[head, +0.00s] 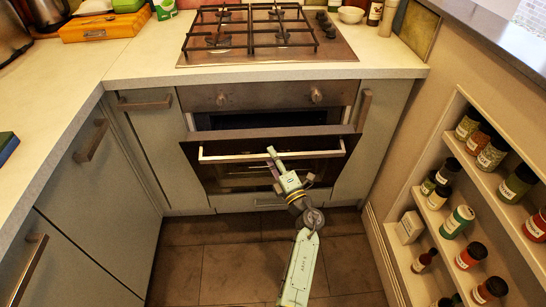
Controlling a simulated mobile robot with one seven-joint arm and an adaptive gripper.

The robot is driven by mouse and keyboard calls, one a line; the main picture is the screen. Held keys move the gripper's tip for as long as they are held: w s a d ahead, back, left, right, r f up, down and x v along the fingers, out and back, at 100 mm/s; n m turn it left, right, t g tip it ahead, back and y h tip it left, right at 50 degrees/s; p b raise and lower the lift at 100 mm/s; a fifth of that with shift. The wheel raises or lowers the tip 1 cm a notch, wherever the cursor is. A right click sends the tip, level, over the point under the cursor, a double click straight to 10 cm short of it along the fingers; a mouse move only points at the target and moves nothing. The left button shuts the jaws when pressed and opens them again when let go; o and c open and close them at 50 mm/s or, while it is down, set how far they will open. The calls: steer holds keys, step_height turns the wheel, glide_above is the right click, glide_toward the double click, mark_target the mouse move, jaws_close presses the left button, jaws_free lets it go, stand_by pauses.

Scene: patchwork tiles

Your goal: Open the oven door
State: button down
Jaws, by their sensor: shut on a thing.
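The oven (211,97) sits under the counter, below a gas hob. Its door (190,152) is tilted outward at the top, and a dark gap shows between it and the control panel. The oven door's handle (225,157) is a long pale bar across the upper part of the door. My gripper (271,152) is at the middle of this handle and shut on it. My arm reaches up from the bottom of the head view. The fingers are small here, and the arm hides part of the door's lower right.
Grey-green cabinets with bar handles (91,141) stand on the left. A shelf of spice jars (492,153) lines the right wall. The tiled floor (230,262) before the oven is clear except for my arm. The hob (340,50) has black grates.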

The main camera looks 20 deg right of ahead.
steer(key=s+a+f+t+b, duration=0.1)
steer(key=s+a+f+b, duration=0.3)
steer(key=s+f+b, duration=0.4)
steer(key=s+f, duration=0.1)
steer(key=s, duration=0.4)
steer(key=shift+s+f+n, duration=0.25)
steer(key=shift+f+n, duration=0.1)
steer(key=shift+n, duration=0.05)
steer(key=c, duration=1.4)
jaws_free()
steer(key=shift+o, duration=0.2)
steer(key=shift+r, duration=0.1)
steer(key=v, duration=0.7)
steer(key=shift+s+d+f, duration=0.15)
steer(key=shift+f, duration=0.1)
